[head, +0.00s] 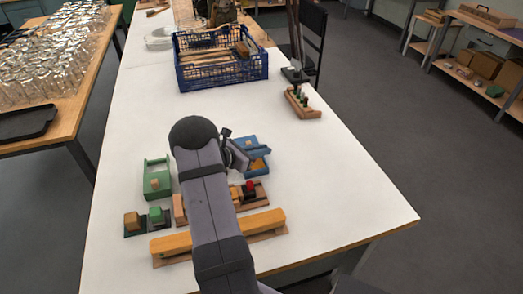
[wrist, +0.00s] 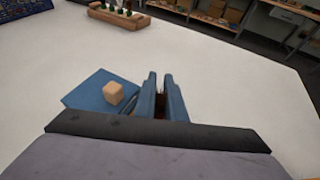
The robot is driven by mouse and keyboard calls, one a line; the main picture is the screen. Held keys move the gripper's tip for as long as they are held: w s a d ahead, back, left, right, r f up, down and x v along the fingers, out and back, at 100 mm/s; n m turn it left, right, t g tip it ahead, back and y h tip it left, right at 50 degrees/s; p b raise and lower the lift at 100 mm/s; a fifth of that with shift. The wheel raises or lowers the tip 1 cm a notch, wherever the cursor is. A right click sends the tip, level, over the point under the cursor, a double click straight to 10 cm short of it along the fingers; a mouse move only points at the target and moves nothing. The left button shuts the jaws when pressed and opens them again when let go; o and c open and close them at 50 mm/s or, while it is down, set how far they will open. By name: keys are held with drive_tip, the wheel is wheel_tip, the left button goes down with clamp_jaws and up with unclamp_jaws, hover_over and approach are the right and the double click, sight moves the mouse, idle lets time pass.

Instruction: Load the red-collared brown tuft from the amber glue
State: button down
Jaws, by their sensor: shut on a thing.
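My gripper (wrist: 165,80) is shut on a brown tuft (wrist: 160,106) whose dark bristles show between the two blue fingers in the wrist view. Its collar is hidden. In the head view my arm covers most of the gripper, which is beside the blue tray (head: 251,143). The blue tray also shows just left of the fingers in the wrist view (wrist: 84,96), with a wooden knob (wrist: 113,93) on it. Amber glue (head: 258,164) shows at the tray's near end. A red piece (head: 249,186) sits on a dark and wooden block right of my arm.
A long yellow bar (head: 172,244) lies in front, partly under my arm. A wooden rack (head: 302,104) and a blue crate (head: 222,78) stand farther back. The table's right side is clear.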

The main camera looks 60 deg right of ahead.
drive_tip(key=shift+s+a+f+b, duration=0.1)
drive_tip(key=shift+f+b, duration=0.6)
drive_tip(key=shift+f, duration=0.1)
idle(2.0)
wheel_tip(320, 180, up, 7)
drive_tip(key=p, duration=0.4)
drive_tip(key=shift+r, duration=0.2)
idle(0.4)
drive_tip(key=shift+w, duration=0.2)
